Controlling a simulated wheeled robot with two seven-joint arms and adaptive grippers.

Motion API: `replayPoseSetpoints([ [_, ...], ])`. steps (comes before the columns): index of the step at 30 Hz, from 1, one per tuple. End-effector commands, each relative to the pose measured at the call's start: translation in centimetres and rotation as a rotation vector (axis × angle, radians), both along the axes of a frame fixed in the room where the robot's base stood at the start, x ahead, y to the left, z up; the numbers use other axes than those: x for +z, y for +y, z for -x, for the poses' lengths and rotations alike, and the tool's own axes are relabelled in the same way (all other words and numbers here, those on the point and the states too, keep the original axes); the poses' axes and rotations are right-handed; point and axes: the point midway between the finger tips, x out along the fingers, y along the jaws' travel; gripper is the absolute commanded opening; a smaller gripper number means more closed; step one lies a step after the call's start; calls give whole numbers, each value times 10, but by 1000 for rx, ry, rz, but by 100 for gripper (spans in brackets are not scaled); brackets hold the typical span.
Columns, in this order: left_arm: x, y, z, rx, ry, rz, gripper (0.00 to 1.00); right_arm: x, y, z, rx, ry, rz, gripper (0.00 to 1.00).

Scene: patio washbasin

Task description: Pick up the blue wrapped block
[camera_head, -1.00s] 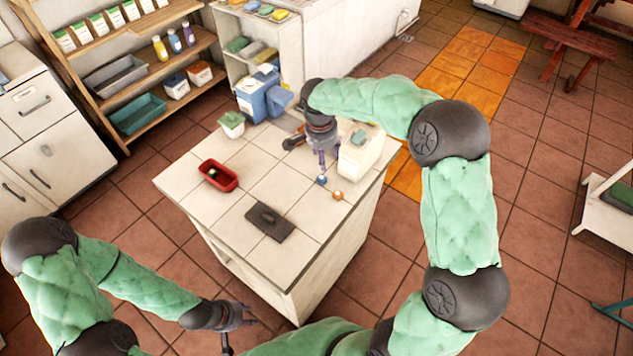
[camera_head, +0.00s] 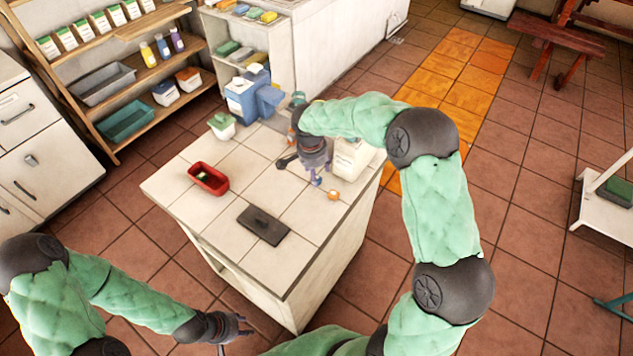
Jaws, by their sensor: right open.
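The blue wrapped block (camera_head: 317,182) is a small bluish shape on the tiled counter top (camera_head: 218,222), partly hidden by my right gripper. My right gripper (camera_head: 314,174) is open and points down, with its fingers over or around the block; I cannot tell whether they touch it. My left gripper (camera_head: 240,332) is low in the picture, in front of the counter and away from the block. Its fingers are too small to read.
A white box (camera_head: 352,158) stands just behind. A red tray (camera_head: 208,178), a dark grey slab (camera_head: 262,225) and a potted plant (camera_head: 222,126) are on the counter.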

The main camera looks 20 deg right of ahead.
Motion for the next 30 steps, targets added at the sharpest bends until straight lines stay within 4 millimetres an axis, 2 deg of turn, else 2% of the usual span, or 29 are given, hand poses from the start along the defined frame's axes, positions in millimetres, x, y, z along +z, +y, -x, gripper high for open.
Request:
replayPoseSetpoints([
  [1, -7, 0, 0, 0, 0, 0, 40, -12, 1, -1, 1, 1, 1, 57],
  [4, -11, 0, 0, 0, 0, 0, 40, -24, -1, -2, 0, 2, 0, 57],
  [12, -11, 0, 0, 0, 0, 0, 40, -27, -2, -2, 0, 0, 0, 57],
  [13, -11, 0, 0, 0, 0, 0, 40, -27, -2, -2, 0, 0, 0, 54],
  [17, -11, 0, 0, 0, 0, 0, 40, -27, -2, -2, 0, 0, 0, 17],
  [18, -11, 0, 0, 0, 0, 0, 40, -27, -2, -2, 0, 0, 0, 12],
  [30, -10, 0, 0, 0, 0, 0, 40, -25, -2, -2, 0, 1, 0, 11],
])
